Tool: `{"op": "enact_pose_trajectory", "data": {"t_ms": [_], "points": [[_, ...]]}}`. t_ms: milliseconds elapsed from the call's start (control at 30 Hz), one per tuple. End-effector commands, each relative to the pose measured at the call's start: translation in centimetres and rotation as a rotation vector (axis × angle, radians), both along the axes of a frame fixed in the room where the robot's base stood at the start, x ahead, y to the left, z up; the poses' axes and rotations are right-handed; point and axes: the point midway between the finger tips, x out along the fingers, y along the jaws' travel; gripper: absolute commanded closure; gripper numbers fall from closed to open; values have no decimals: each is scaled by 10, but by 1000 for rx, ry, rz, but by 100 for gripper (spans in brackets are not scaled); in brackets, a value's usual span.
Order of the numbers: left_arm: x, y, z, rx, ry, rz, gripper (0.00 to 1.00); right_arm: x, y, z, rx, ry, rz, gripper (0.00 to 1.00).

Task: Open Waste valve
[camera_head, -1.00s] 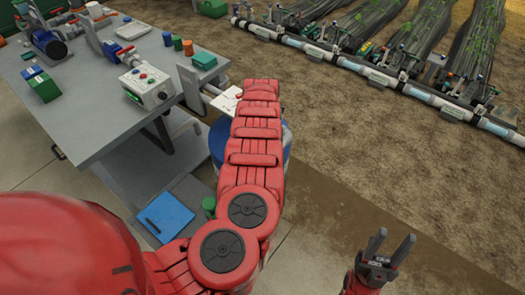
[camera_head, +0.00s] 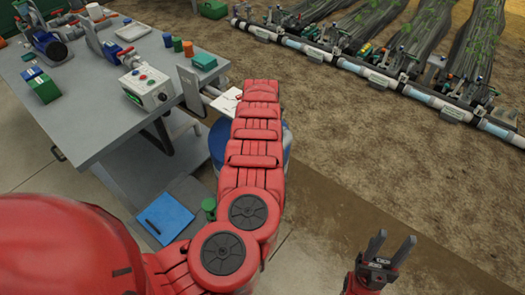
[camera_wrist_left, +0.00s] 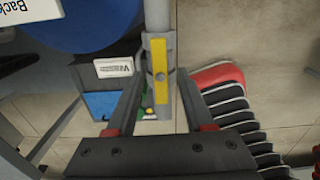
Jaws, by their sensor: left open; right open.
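In the left wrist view a grey pipe (camera_wrist_left: 157,20) runs down between the fingers of my left gripper (camera_wrist_left: 157,76). A grey fitting on it carries a yellow strip (camera_wrist_left: 159,58), perhaps the valve's lever; I cannot tell for sure. A small white tag (camera_wrist_left: 113,67) beside it bears a word starting with W, too small to read fully. The left gripper is open, with one finger on each side of the pipe; contact cannot be told. In the head view my left arm hides this gripper and the valve. My right gripper (camera_head: 391,249) is open and empty at the lower right.
A blue drum (camera_head: 218,142) stands behind my left arm; it also shows in the left wrist view (camera_wrist_left: 75,25). A grey bench (camera_head: 95,110) with a control box (camera_head: 148,90) is at the left. A blue clipboard (camera_head: 165,217) lies low down.

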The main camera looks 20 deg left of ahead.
Motion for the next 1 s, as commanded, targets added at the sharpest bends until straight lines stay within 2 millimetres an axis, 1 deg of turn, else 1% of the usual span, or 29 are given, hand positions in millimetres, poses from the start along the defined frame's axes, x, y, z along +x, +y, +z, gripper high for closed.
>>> {"op": "enact_pose_trajectory", "data": {"t_ms": [67, 167, 267, 500, 600, 700, 833, 1000], "points": [[1, -1, 7, 0, -3, -1, 48, 0, 0, -2, 0, 0, 0, 51], [2, -3, 24, -3, -6, -3, 48, 0, 0, -4, 0, 0, 0, 51], [2, -3, 46, -2, -8, -3, 48, 0, 0, -9, 0, 0, 0, 51], [3, 0, 111, 1, -11, 0, 48, 0, 0, -24, 0, 0, 0, 51], [2, 1, 134, 0, -9, 1, 48, 0, 0, -28, 0, 0, 0, 51], [1, 0, 151, 1, -4, 0, 48, 0, 0, -30, 0, 0, 0, 51], [0, 0, 165, -1, -1, 1, 48, 0, 0, -32, 0, 0, 0, 51], [0, 0, 172, -1, -2, 0, 48, 0, 0, -32, 0, 0, 0, 51]]}}
